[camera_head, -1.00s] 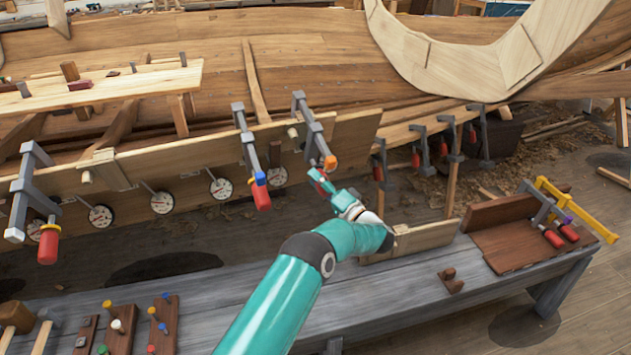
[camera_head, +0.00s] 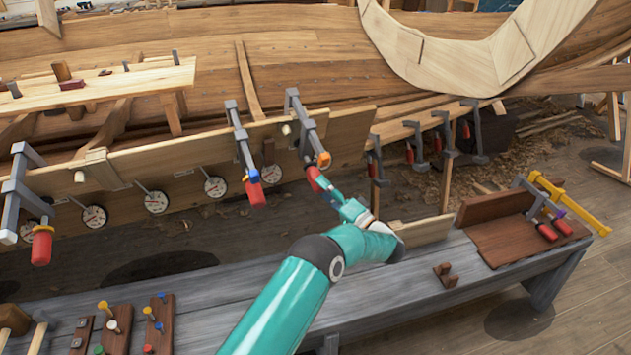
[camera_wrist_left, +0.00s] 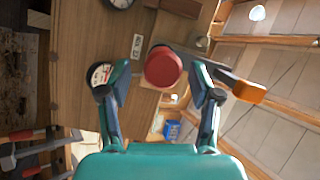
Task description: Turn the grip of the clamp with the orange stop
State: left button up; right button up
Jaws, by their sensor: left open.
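The clamp with the orange stop (camera_head: 323,159) hangs on the plank edge, its grey bar (camera_head: 302,118) running down toward me. Its red grip (camera_head: 313,177) sits just below the stop, at the tip of my left gripper (camera_head: 326,188). In the left wrist view the red grip (camera_wrist_left: 163,69) shows end-on between the two parted fingers of the left gripper (camera_wrist_left: 161,82), with space visible at its sides. The orange stop (camera_wrist_left: 249,92) lies to the right, beyond the right finger. My right gripper is out of view.
A clamp with a blue stop (camera_head: 253,176) hangs close on the left, and another clamp (camera_head: 41,246) at far left. Round dials (camera_head: 215,187) line the plank. Below is the grey bench (camera_head: 230,290) with pegs and a yellow clamp (camera_head: 570,203).

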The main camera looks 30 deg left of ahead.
pick_arm(q)
jog(key=v, duration=0.7)
jog(key=shift+d, duration=0.2)
jog(key=shift+f, duration=0.15)
dwell(0.7)
